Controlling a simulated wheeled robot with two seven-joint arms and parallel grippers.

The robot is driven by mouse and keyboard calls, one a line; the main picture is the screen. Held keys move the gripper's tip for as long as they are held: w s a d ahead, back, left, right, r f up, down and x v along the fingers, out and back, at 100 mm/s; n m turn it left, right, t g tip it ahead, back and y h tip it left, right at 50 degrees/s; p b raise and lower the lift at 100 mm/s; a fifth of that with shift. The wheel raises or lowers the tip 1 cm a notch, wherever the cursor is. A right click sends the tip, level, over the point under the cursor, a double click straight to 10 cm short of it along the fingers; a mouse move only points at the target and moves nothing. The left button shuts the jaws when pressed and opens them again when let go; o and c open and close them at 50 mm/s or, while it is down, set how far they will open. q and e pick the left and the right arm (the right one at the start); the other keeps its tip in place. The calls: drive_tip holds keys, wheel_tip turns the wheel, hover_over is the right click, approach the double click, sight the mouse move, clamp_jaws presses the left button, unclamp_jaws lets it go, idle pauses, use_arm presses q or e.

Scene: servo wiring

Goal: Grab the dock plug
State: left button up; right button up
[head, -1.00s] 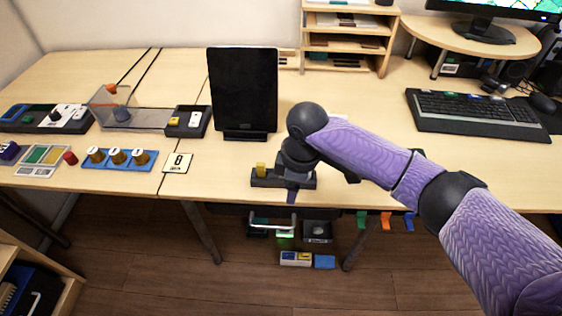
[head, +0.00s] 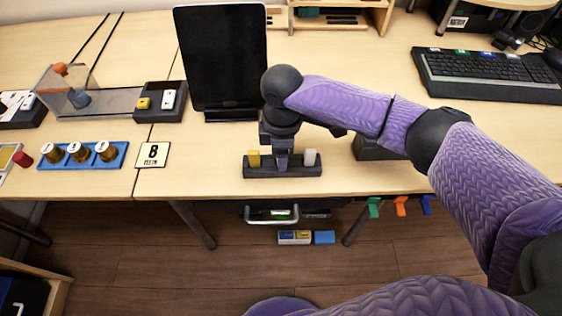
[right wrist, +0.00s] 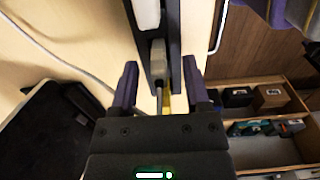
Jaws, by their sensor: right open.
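A dark dock strip (head: 262,172) lies at the table's front edge. A yellow plug (head: 254,159) stands near its left end and a white plug (head: 310,157) near its right end. My right gripper (head: 283,164) points down over the middle of the dock, between these two. In the right wrist view its open fingers (right wrist: 160,88) stand on either side of the dock (right wrist: 173,45), with a pale grey plug (right wrist: 158,62) ahead between them, not visibly gripped. The white piece (right wrist: 147,15) and a bit of yellow (right wrist: 167,102) also show there. I cannot tell which is the dock plug. My left gripper is out of view.
A black tablet (head: 222,55) stands behind the dock. A keyboard (head: 488,75) is at the right. Coloured hooks (head: 400,205) hang under the front edge.

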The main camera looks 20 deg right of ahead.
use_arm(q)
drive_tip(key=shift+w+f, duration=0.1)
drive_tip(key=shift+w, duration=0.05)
use_arm(e)
drive_tip(key=shift+f, duration=0.2)
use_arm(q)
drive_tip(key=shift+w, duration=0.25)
use_arm(e)
clamp_jaws()
